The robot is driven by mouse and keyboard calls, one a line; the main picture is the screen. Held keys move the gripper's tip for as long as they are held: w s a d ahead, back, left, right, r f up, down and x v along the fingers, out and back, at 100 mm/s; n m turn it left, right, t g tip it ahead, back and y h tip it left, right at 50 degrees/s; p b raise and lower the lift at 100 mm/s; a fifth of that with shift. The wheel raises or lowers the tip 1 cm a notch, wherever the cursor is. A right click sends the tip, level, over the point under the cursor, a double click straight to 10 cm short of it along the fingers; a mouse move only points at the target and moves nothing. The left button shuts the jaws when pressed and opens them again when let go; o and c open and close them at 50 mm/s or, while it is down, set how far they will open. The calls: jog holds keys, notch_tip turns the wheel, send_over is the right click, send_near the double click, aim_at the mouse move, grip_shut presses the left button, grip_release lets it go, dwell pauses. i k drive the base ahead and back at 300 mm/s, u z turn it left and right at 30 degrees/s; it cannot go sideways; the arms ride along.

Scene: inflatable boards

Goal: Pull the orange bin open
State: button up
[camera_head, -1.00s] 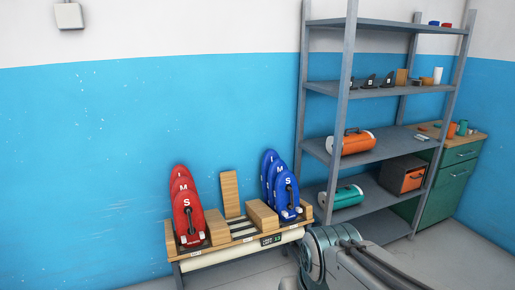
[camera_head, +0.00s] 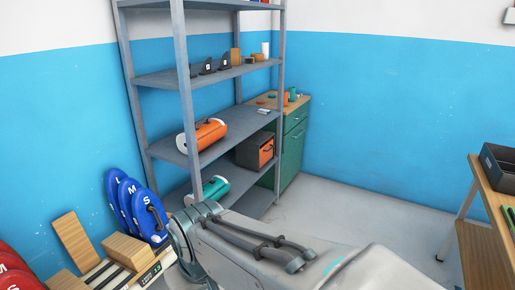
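The orange bin (camera_head: 266,152) is a dark box with an orange front and a small dark handle. It sits on a lower shelf of the grey rack, at the rack's right end, beside the green cabinet. Its front faces right and looks closed. My arm reaches across the bottom middle of the view, well in front of the rack and apart from the bin. My gripper cannot be made out in this view.
The grey shelving rack (camera_head: 188,77) also holds an orange cylinder (camera_head: 205,135) and a teal cylinder (camera_head: 208,190). A green cabinet (camera_head: 291,147) stands behind the bin. Blue boards (camera_head: 150,215) stand at lower left. A wooden table (camera_head: 485,187) is at right. Floor between is clear.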

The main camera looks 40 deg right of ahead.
aim_at(261, 152)
jog(key=z, duration=1.65)
jog(key=i, duration=3.8)
jog(key=u, duration=1.2)
